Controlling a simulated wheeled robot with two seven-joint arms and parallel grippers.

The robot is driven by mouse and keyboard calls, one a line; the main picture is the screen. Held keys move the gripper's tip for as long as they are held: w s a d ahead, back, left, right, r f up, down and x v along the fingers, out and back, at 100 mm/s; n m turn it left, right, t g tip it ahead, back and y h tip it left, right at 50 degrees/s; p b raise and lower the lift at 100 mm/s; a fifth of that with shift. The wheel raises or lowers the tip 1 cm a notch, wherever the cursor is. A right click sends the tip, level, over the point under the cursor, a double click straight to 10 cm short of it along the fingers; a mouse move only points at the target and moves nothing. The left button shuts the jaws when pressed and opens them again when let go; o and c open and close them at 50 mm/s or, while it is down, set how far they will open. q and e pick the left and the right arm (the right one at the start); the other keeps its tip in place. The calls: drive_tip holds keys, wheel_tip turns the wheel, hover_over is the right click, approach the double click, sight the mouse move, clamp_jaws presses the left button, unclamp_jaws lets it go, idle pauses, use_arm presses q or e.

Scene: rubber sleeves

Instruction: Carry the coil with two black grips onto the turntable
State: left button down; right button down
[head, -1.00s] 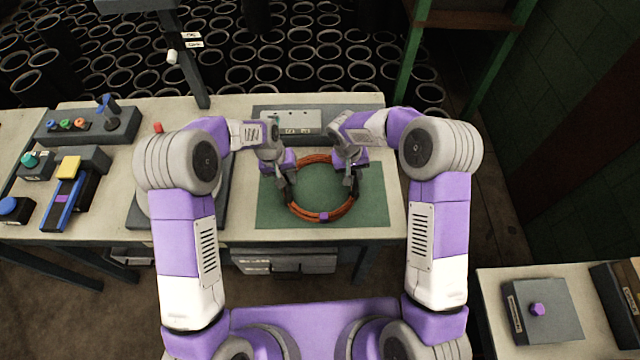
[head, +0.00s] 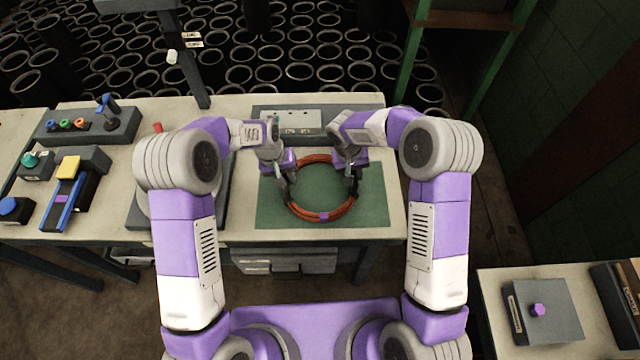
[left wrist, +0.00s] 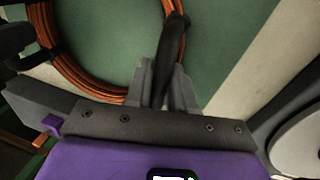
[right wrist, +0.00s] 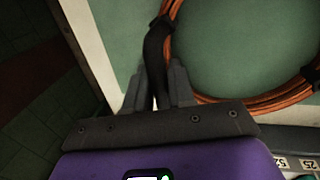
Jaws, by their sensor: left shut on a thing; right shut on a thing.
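The orange coil (head: 323,216) lies over the green mat (head: 372,205), with a black grip on its left and right sides and a small purple tag at its front. My left gripper (head: 286,190) is shut on the left black grip, which shows between the fingers in the left wrist view (left wrist: 174,55). My right gripper (head: 353,184) is shut on the right black grip, seen between the fingers in the right wrist view (right wrist: 156,55). I cannot tell whether the coil touches the mat. The turntable (head: 139,212) is left of the mat, mostly hidden behind my left arm.
A grey box with labels (head: 292,121) stands behind the mat. Control boxes with coloured knobs (head: 88,125) and a blue-railed fixture (head: 66,196) are at the table's left. A post (head: 190,75) rises at the back. A side table (head: 492,290) is at lower right.

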use_arm(q)
drive_tip(key=shift+r, duration=0.15)
use_arm(e)
drive_tip(key=shift+w+r, duration=0.1)
drive_tip(key=shift+r, duration=0.05)
